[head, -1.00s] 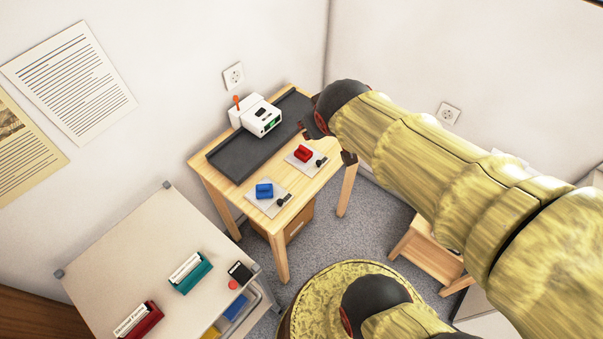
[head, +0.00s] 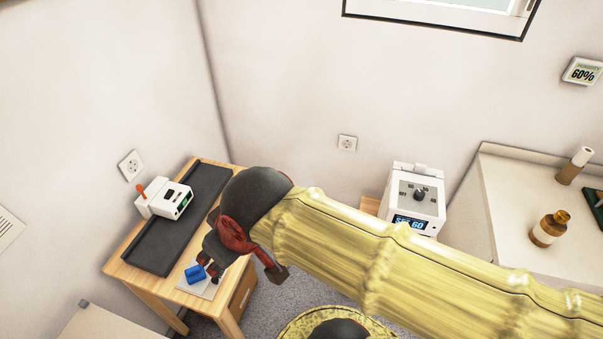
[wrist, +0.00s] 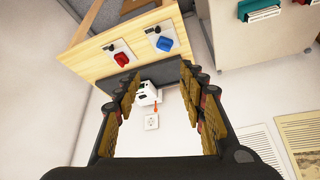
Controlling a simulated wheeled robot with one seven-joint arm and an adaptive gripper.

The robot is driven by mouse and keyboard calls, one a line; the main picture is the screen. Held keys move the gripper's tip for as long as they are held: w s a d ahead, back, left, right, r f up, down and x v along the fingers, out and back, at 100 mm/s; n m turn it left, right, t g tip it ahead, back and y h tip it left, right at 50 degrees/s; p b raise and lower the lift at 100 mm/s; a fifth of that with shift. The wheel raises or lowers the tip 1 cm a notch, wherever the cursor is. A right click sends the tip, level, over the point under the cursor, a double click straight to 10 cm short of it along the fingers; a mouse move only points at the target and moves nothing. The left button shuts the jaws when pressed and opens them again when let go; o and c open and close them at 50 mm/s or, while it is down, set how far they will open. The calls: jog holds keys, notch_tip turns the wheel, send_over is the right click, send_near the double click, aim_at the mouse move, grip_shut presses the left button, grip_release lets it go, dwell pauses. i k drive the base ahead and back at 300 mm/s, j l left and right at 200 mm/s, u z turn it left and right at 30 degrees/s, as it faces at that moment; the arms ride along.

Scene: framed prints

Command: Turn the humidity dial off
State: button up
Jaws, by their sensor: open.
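The humidity dial (head: 420,194) is a dark knob on the front of a white box (head: 416,176), right of centre in the head view. Below the dial, a dark display reads "SET 60" in blue. A wall readout (head: 582,71) at the upper right says humidity 60%. My gripper (head: 241,268) is left of the box and well apart from it, over the front of the wooden table. In the wrist view my gripper (wrist: 158,82) is open, with nothing between its fingers. The dial is not in the wrist view.
The wooden table (head: 126,262) holds a dark mat (head: 165,243), a white device (head: 165,198) and a blue block (head: 195,273). The wrist view also shows a red block (wrist: 121,59). A brown bottle (head: 547,230) stands on the counter (head: 490,210) at right.

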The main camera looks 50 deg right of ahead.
aim_at(420, 195)
jog(key=z, duration=2.75)
